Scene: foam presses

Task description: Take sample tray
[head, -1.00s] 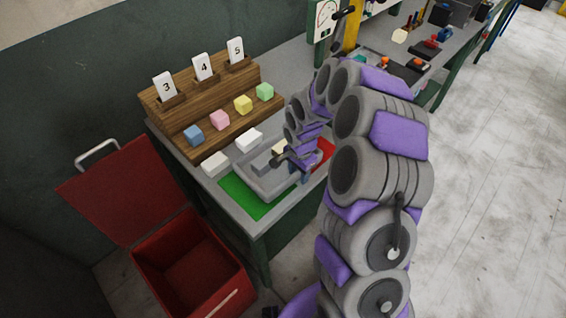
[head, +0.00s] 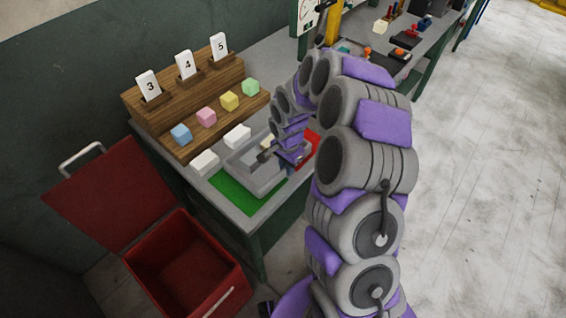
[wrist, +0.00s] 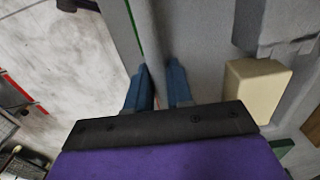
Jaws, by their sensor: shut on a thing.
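The grey sample tray (head: 258,184) sits at the near end of the bench, partly over a green patch (head: 236,195). My gripper (head: 266,155) is at the tray, and my arm hides part of its right side. In the wrist view the two blue fingers of my gripper (wrist: 158,82) are shut on the tray's grey rim (wrist: 151,45), one finger on each side. A cream block (wrist: 255,92) lies to the right of the fingers, beside a grey raised part (wrist: 275,25).
A wooden stand (head: 195,110) holds numbered cards and coloured blocks. An open red bin (head: 185,265) stands on the floor at the left. A red patch (head: 312,142) is right of the tray. Floor at right is clear.

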